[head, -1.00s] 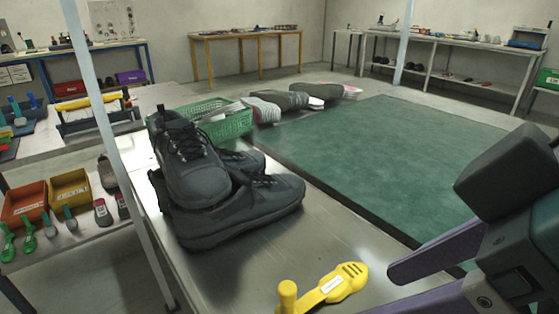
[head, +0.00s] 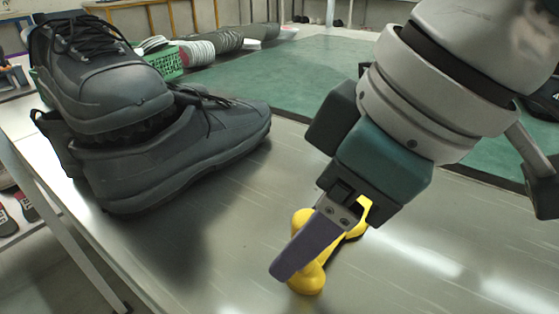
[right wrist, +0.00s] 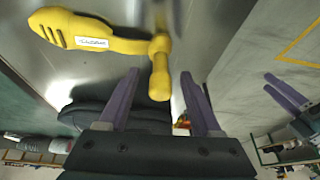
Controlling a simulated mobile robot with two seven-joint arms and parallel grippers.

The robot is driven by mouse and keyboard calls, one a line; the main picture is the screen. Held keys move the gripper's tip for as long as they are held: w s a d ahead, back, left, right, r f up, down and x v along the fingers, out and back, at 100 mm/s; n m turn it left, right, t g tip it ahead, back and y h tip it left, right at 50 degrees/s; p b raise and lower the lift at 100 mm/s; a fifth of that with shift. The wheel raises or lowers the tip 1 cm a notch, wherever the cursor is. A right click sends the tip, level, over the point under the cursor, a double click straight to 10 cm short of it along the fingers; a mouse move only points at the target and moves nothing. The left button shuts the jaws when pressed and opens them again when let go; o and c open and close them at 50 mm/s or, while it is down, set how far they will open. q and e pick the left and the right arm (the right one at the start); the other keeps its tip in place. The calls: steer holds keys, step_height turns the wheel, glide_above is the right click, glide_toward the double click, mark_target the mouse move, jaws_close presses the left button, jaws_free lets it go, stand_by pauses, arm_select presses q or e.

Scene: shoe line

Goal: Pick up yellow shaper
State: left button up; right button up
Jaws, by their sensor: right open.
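The yellow shaper (head: 310,277) lies on the metal table in the head view, partly hidden behind a finger of my right gripper (head: 290,268). In the right wrist view the yellow shaper (right wrist: 110,38) shows more fully, with a slotted flat end at left, a white label and a knobbed crosspiece at right. The crosspiece appears between the two purple fingers of my right gripper (right wrist: 160,88), near their tips. The fingers are spread apart and not closed on it. My left gripper is not in the head view.
Dark grey shoes (head: 170,150) are stacked on the metal table (head: 215,235), left of the shaper. Behind them stand a green basket (head: 196,55) and a row of more shoes. A green mat (head: 270,75) lies beyond. Bare table surrounds the shaper.

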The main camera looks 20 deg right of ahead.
mark_target(311, 280)
steer(key=b+x, duration=0.1)
steer(key=x, duration=0.2)
steer(key=shift+f, duration=0.1)
jaws_close()
stand_by(0.4)
